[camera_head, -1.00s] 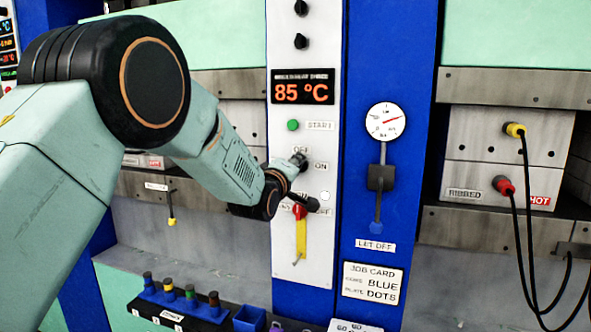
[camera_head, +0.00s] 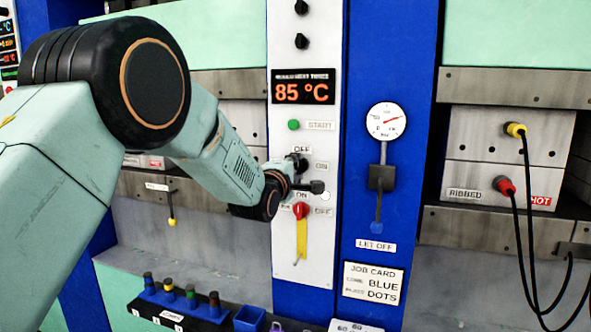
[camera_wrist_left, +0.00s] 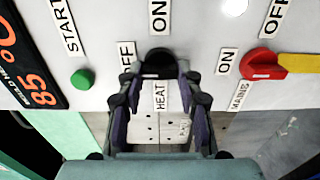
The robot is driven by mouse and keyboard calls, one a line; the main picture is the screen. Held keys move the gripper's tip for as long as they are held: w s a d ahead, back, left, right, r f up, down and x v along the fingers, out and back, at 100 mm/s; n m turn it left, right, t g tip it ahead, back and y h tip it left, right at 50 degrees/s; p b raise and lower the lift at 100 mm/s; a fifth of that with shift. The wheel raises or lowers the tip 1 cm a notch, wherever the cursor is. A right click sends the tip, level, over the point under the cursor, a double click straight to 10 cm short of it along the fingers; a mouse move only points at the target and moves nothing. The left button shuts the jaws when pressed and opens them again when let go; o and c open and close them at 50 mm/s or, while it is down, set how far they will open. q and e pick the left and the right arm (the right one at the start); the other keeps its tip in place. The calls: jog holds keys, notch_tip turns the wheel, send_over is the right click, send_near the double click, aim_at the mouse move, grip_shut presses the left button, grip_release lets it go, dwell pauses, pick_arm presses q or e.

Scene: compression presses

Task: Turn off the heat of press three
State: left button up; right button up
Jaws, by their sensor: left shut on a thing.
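My left gripper (camera_head: 307,175) is at the white control panel (camera_head: 305,262) of the press whose display (camera_head: 303,92) reads 85 °C. In the left wrist view the gripper (camera_wrist_left: 159,78) is shut on a black knob (camera_wrist_left: 158,60), one finger on each side. A HEAT label (camera_wrist_left: 160,96) sits beside the knob, with an OFF label (camera_wrist_left: 127,55) and an ON label (camera_wrist_left: 158,15) around it. The fingers hide part of the knob, and I cannot tell which label it points to. My right gripper is not in view.
A red mains switch (camera_head: 300,211) with a yellow strip (camera_head: 301,240) sits just below my gripper. A green start button (camera_head: 293,125) is above it. A gauge and lever (camera_head: 381,178) stand to the right. Coloured pegs in a rack (camera_head: 178,303) are below left.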

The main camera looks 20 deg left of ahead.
pick_arm(q)
jog(key=o, duration=1.1)
jog(key=shift+o, duration=0.2)
jog(key=s, duration=1.2)
jog(key=shift+a, duration=0.2)
